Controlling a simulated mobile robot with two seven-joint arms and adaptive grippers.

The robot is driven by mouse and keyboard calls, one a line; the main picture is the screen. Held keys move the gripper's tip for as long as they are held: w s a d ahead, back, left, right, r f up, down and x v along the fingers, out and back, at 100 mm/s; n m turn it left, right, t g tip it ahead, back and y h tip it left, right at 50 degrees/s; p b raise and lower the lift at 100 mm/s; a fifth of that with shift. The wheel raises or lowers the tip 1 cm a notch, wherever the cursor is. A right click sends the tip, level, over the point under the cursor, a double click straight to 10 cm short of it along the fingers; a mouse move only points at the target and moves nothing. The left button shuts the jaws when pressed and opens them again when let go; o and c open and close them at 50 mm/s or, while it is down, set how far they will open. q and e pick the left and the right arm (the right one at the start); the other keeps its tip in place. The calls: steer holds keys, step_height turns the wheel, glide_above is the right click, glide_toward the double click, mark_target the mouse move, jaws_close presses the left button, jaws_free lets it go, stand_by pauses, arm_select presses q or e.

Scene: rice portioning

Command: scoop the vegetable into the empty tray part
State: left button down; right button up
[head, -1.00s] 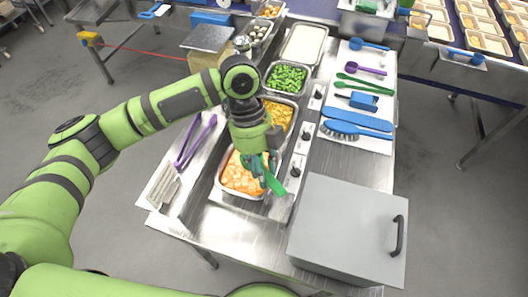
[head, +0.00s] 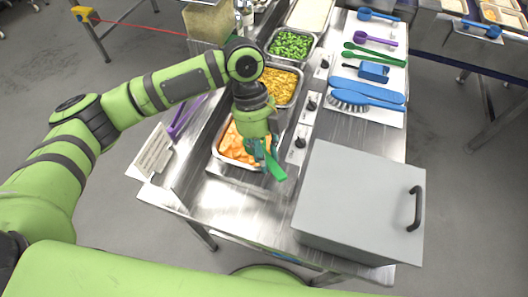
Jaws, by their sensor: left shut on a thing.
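My left gripper (head: 262,148) points down over the right side of the near steel pan (head: 217,153), which holds orange food pieces (head: 236,144). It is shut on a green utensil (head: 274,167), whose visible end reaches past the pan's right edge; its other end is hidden. A pan of green vegetables (head: 290,44) stands farther back, with a pan of yellow food (head: 278,86) between. Trays with food (head: 506,12) are cut off at the top right; I cannot tell an empty part. My right gripper is not in view.
A grey box with a black handle (head: 360,195) stands at the front right of the steel table. A slotted turner (head: 155,150) lies at the left.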

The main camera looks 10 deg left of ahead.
arm_select(q)
step_height(320, 180, down, 3)
steer(key=shift+f+b, duration=0.15)
steer(key=shift+b, duration=1.1)
steer(key=shift+w+a+r, duration=0.2)
steer(key=shift+w+a, duration=0.2)
steer(key=shift+a, duration=0.05)
steer(key=w, duration=0.1)
steer(key=w+a, duration=0.2)
steer(key=shift+w+f, duration=0.1)
steer(key=shift+w, duration=0.2)
steer(key=shift+w+a, duration=0.35)
steer(key=shift+w, duration=0.15)
steer(key=shift+w+a, duration=0.15)
steer(key=shift+w, duration=0.15)
